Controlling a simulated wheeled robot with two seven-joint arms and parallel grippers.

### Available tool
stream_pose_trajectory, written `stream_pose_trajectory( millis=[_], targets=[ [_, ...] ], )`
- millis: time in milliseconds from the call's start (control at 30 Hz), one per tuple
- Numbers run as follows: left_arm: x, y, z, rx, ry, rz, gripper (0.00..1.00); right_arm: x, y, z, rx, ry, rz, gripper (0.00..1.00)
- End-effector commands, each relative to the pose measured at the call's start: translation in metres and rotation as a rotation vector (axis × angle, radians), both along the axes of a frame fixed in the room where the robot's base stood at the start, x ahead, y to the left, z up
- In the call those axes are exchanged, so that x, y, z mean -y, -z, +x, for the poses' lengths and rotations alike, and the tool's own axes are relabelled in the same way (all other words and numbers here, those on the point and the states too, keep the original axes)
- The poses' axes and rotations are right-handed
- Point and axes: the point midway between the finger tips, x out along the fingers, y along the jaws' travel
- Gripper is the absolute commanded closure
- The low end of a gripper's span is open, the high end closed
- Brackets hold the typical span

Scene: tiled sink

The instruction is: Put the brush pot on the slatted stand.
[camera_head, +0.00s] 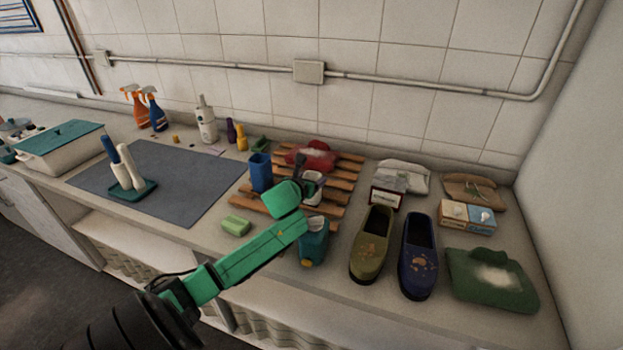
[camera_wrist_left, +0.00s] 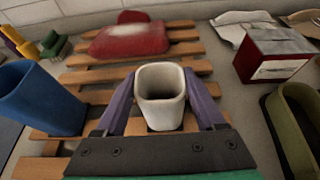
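A white squarish pot (camera_wrist_left: 160,92), which I take as the brush pot, sits between the purple fingers of my left gripper (camera_wrist_left: 160,82). The fingertips flank it closely and appear to press on its sides. Its mouth faces up and it looks empty. In the head view the pot (camera_head: 312,188) is partly hidden by my gripper (camera_head: 308,178). The wooden slatted stand (camera_head: 343,186) lies beneath; slats (camera_wrist_left: 190,52) show around the pot. I cannot tell whether the pot's base touches them. My right gripper is out of view.
A blue cup (camera_head: 261,173) and a red bag (camera_head: 312,155) are on the stand. A teal container (camera_head: 313,243) stands in front. A boxed item (camera_head: 387,196) and two shoes (camera_head: 372,245) are on the right. A green sponge (camera_head: 236,226) lies left; the grey mat (camera_head: 190,185) has bare room.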

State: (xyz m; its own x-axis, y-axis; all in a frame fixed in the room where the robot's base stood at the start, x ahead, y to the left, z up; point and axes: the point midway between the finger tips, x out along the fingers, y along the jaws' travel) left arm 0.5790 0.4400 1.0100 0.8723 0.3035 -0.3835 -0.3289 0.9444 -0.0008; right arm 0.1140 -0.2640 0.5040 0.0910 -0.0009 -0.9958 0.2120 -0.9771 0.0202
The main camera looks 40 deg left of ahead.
Motion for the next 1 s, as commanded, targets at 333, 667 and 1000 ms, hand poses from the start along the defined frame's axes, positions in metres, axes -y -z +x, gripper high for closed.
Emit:
stream_pose_trajectory(
  millis=[333,667,1000],
  targets=[
    [0.0,-0.002,0.0,0.0,0.0,-0.001,0.0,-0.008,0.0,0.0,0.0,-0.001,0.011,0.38],
    [0.013,-0.018,-0.039,-0.004,0.001,0.002,0.0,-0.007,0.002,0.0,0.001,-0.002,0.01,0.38],
    [0.034,-0.044,-0.096,-0.002,0.001,-0.002,0.0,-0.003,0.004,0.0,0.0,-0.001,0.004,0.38]
  ],
)
